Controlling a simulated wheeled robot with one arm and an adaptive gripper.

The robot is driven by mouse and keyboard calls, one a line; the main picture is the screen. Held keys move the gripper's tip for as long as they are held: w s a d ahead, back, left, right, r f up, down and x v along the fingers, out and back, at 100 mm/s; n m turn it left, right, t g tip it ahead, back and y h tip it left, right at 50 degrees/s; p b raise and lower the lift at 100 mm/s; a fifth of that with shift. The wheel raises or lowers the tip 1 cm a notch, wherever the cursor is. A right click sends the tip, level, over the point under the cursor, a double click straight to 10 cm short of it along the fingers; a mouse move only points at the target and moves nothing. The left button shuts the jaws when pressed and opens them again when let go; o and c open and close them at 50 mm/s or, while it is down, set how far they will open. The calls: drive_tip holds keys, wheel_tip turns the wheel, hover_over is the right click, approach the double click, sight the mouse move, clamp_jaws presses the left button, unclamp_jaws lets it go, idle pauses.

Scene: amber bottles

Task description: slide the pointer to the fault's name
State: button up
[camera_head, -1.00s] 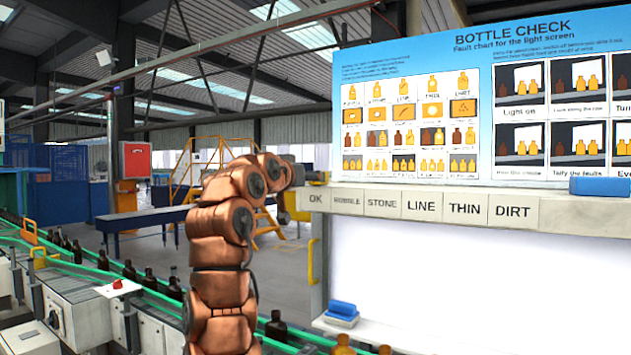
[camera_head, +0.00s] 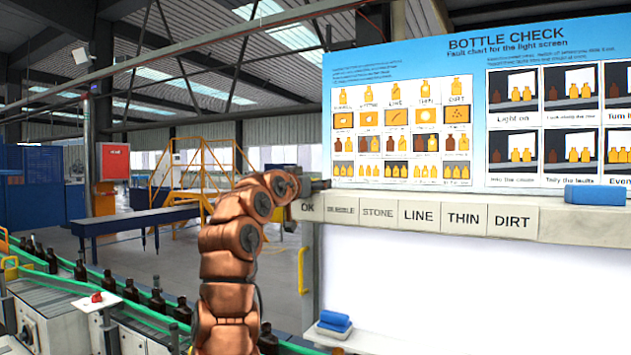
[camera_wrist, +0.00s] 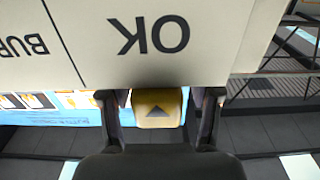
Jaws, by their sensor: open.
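The pointer (camera_wrist: 157,108) is a yellow block with a dark triangle. In the wrist view, which is upside down, it sits at the edge of the OK label (camera_wrist: 148,37), between the two fingers of my gripper (camera_wrist: 160,110). The fingers are open with gaps on both sides of it. In the head view my gripper (camera_head: 318,185) is just above the OK label (camera_head: 308,207), and the pointer cannot be made out there. The label strip runs right through BUBBLE (camera_head: 341,210), STONE (camera_head: 378,213), LINE (camera_head: 419,215), THIN (camera_head: 464,218) and DIRT (camera_head: 512,222).
The fault chart (camera_head: 400,65) stands behind the strip. A blue block (camera_head: 596,194) lies on the ledge at right. Another blue block (camera_head: 335,319) sits lower, beside the white light screen (camera_head: 450,290). A conveyor with several dark bottles (camera_head: 81,269) runs at left.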

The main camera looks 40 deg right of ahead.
drive_tip(key=shift+d, duration=0.4)
clamp_jaws()
idle(0.4)
